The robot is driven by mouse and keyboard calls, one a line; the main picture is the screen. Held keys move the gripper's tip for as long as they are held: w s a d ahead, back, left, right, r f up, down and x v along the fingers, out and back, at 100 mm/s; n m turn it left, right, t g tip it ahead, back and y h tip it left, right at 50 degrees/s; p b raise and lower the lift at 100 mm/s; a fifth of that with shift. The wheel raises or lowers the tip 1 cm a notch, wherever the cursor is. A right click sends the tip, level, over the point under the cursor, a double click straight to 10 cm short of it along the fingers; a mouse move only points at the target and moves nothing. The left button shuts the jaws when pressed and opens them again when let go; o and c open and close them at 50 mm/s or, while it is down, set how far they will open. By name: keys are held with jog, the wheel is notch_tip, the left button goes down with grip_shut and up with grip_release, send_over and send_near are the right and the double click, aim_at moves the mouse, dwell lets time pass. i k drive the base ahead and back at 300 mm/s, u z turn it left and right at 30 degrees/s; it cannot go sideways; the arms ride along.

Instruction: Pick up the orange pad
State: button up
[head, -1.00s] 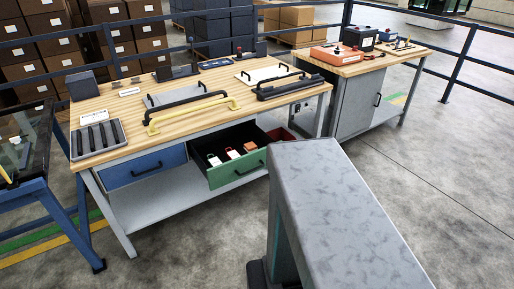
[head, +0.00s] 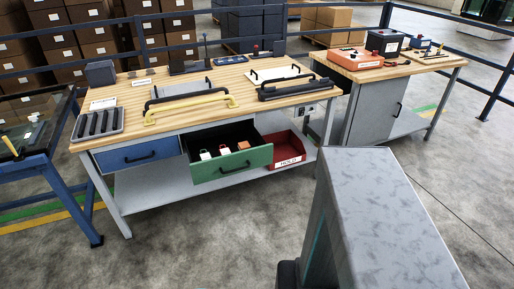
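A small orange block (head: 243,145), which looks like the orange pad, lies in the open green drawer (head: 232,166) of the workbench. It sits at the right of a short row with two whitish pieces (head: 205,154) (head: 224,150). The drawer's green front hides its lower part. My gripper is not in view.
The bench top (head: 130,92) holds a yellow handle (head: 190,108), dark handles and a slotted tray (head: 98,122). A blue drawer (head: 140,155) is shut. A red bin marked HOLD (head: 285,150) sits right of the open drawer. A grey cabinet bench (head: 375,112) stands at right. Floor in front is clear.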

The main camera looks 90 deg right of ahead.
aim_at(244, 146)
jog(key=u, duration=0.1)
jog(key=k, duration=0.8)
jog(key=z, duration=1.65)
jog(key=i, duration=1)
jog(key=k, duration=0.25)
jog(key=z, duration=0.1)
